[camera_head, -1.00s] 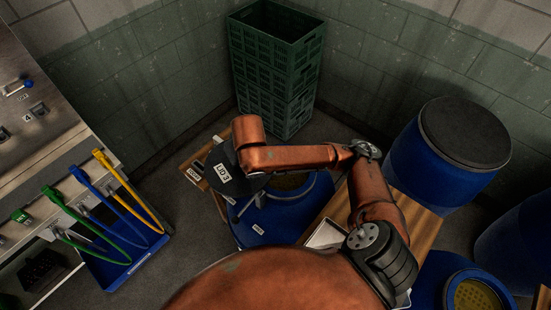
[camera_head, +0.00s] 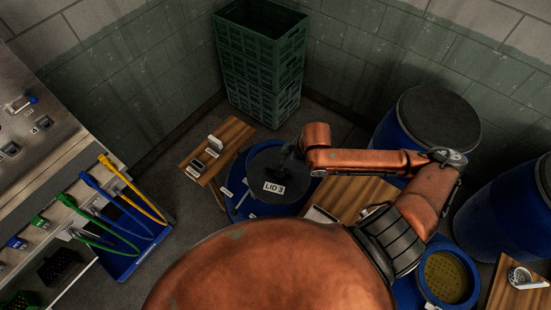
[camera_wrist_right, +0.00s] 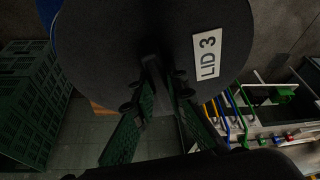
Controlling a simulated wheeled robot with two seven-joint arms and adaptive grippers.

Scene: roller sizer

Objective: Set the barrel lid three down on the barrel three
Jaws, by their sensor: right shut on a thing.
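The barrel lid three is a dark round disc with a white "LID 3" label; it shows in the head view (camera_head: 262,166) and the right wrist view (camera_wrist_right: 115,45). I cannot tell whether lid and barrel touch. A blue edge shows behind the lid at the wrist view's upper left. My left gripper is not in view.
Stacked green crates (camera_head: 262,70) stand behind the barrel. A wooden board (camera_head: 225,142) with small items lies to its left, another (camera_head: 365,197) to its right. A lidded blue barrel (camera_head: 405,150) and an open one (camera_head: 411,282) stand farther right. Coloured hoses hang at left.

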